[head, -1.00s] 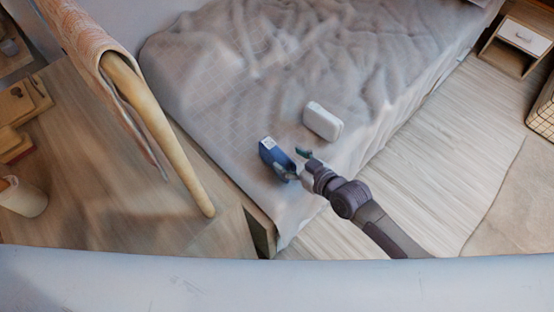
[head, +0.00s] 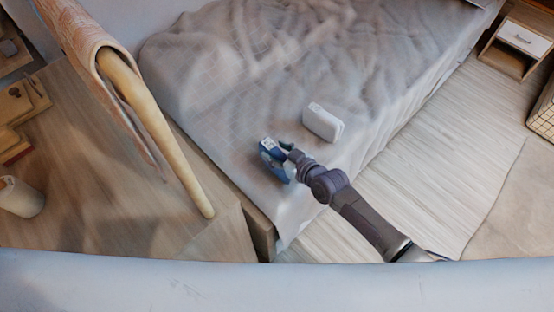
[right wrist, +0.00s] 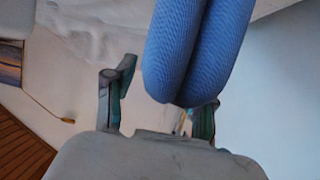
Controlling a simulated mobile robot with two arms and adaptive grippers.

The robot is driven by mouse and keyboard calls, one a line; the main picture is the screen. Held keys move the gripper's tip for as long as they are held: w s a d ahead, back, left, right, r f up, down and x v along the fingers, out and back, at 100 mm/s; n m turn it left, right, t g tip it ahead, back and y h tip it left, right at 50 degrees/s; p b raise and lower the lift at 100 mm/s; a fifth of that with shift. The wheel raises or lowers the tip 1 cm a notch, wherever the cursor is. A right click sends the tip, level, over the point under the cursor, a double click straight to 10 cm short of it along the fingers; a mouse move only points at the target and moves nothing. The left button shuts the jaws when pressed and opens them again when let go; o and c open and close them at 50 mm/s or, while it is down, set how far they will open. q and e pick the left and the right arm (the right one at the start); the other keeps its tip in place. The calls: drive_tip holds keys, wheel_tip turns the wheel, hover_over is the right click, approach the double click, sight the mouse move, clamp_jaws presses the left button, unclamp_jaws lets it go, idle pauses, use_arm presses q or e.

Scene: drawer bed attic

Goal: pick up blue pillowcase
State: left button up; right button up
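The blue pillowcase (head: 271,161) is a small folded blue bundle with a white label on its top end, on the bed (head: 235,110) near its front corner. My right gripper (head: 285,158) is open at the pillowcase, with its fingers around the bundle's right side. In the right wrist view, the ribbed blue pillowcase (right wrist: 198,45) reaches down between the spread fingers of the gripper (right wrist: 160,95). The left finger is apart from it; whether the right finger touches it is unclear. My left gripper is not in view.
A white box-like object (head: 323,122) lies on the bed just behind my right gripper. Open floor (head: 420,170) lies to the right.

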drive_tip(key=c, duration=0.8)
